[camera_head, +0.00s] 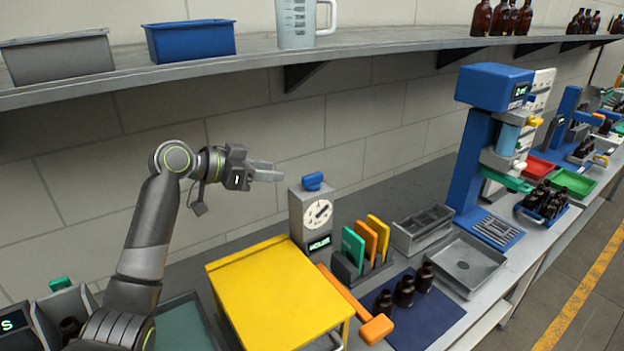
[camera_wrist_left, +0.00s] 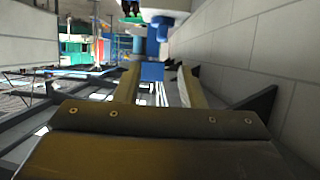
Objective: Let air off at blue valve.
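A blue knob (camera_head: 313,181), which looks like the blue valve, sits on top of a grey box (camera_head: 317,215) with a round white dial and a small green display. My left gripper (camera_head: 278,171) is in the air to the left of the knob and slightly above it, apart from it. Its fingers point right towards the knob. In the left wrist view the two fingers (camera_wrist_left: 158,88) stand apart with nothing held. Blue shapes (camera_wrist_left: 152,70) show beyond them; I cannot tell whether the knob is among them. My right gripper is not in view.
A yellow cover (camera_head: 275,295) and an orange-handled lever (camera_head: 375,328) are in front of the dial box. Coloured plates (camera_head: 366,241) stand to its right. A shelf (camera_head: 200,68) with bins and a jug runs above my arm. A blue press (camera_head: 485,140) stands further right.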

